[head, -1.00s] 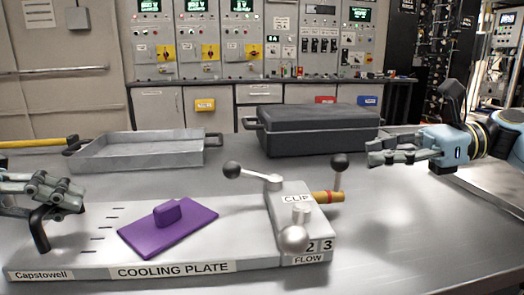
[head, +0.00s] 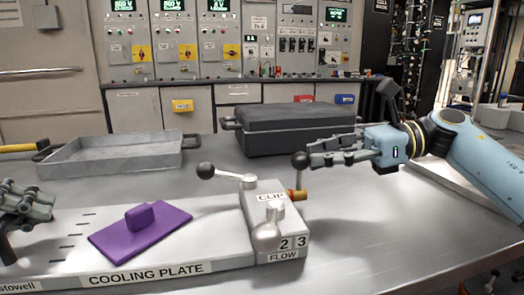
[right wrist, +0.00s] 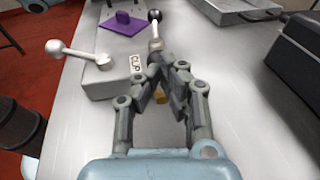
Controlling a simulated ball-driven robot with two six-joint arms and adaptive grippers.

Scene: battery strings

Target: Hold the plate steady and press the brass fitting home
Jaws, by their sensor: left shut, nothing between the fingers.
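The silver cooling plate (head: 222,240) lies on the bench, with its raised block (head: 258,215) marked CLIP and FLOW at its right end. The brass fitting (head: 299,195) sticks out of the block's right side, with a black-knobbed stem (head: 300,160) rising at it. It shows between my right fingers in the right wrist view (right wrist: 160,97). My right gripper (head: 314,152) is open, its fingertips close to the knob; contact is unclear. My left gripper (head: 30,205) is shut and empty, above the plate's black left handle (head: 7,247), partly cut off by the picture edge.
A purple pad with a grip (head: 140,232) lies on the plate. A left lever (head: 206,171) and a silver ball (head: 266,236) project from the block. A grey tray (head: 110,160) and a dark case (head: 290,128) stand behind. The bench right of the block is clear.

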